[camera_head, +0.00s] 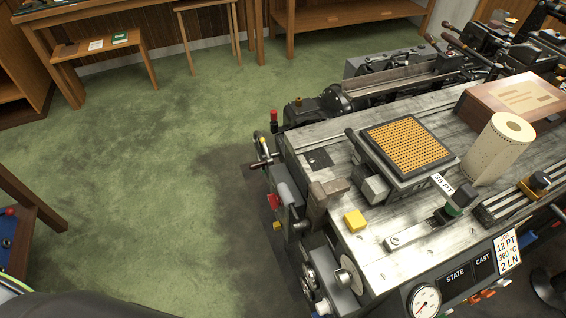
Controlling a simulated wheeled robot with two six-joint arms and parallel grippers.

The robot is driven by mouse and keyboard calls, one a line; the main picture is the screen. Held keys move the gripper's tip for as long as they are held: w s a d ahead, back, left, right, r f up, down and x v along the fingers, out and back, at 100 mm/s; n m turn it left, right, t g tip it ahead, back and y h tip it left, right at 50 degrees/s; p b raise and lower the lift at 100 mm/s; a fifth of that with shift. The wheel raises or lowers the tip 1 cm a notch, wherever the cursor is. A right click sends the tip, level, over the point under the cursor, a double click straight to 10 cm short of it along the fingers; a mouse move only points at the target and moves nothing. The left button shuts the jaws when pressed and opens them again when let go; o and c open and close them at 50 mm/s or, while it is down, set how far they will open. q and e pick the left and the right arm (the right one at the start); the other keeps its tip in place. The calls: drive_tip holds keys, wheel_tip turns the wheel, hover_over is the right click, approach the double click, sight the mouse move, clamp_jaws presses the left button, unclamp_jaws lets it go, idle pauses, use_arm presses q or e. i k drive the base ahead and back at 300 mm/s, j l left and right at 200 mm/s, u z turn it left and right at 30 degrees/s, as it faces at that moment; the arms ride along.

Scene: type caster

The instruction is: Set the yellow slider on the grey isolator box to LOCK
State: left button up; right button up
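I cannot clearly make out the grey isolator box or its LOCK marking. A small yellow part (277,225) shows on the left side of the casting machine, below a red part (274,201); it is too small to tell whether it is the slider. A larger yellow block (355,220) sits on the machine's worn grey top (385,245). Neither of my grippers is in view.
A pressure gauge (425,301), a STATE/CAST panel (470,279) and a white job card (507,252) are on the machine's front. A paper roll (500,150) and a wooden box (512,100) stand on top. Green floor (150,190) at left is open.

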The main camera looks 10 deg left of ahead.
sight(277, 225)
drive_tip(key=u, duration=0.5)
drive_tip(key=j+z, duration=0.35)
drive_tip(key=j, duration=0.15)
drive_tip(key=k+j+z, duration=0.1)
drive_tip(key=j+z, duration=0.3)
drive_tip(key=k+j+z, duration=0.15)
drive_tip(key=j+z, duration=0.2)
drive_tip(key=j, duration=0.25)
